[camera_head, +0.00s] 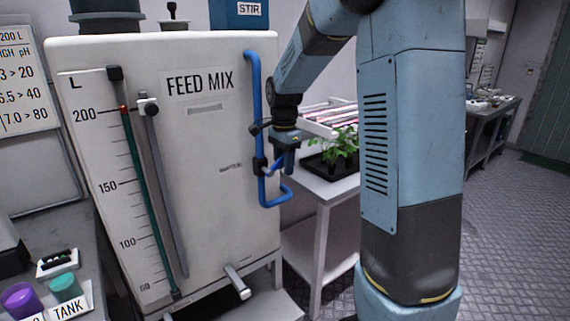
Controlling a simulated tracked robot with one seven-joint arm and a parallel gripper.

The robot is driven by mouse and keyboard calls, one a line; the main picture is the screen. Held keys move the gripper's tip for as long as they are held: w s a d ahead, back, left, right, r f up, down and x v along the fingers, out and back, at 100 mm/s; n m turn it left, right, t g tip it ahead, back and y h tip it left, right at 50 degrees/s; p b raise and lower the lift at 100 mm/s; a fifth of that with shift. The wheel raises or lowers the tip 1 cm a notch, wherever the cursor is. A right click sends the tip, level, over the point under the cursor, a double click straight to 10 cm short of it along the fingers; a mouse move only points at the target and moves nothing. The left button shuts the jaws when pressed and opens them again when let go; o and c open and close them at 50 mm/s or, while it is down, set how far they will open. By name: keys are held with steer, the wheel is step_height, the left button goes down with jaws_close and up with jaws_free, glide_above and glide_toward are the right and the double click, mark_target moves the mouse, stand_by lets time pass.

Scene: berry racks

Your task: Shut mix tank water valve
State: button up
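The white mix tank (218,135), lettered FEED MIX, stands at centre left. A blue water pipe (256,85) runs down its right edge and curves to the right at the bottom. A black valve body (259,167) sits on the pipe's lower part, with a short blue lever (269,170) pointing right. My gripper (282,168) points down right beside the valve, its fingers at or very near the lever. I cannot tell whether they touch it or how far apart they are. The sight tube (143,185) shows green liquid up to a red marker near 200.
A white table (322,187) with a black tray of green seedlings (345,150) stands behind my gripper. My arm blocks the view right of centre. A bench (60,230) with purple and teal cups is at lower left. Patterned floor (510,230) is open at right.

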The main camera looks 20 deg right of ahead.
jaws_close()
stand_by(0.4)
steer(key=shift+d, duration=0.1)
steer(key=shift+a, duration=0.2)
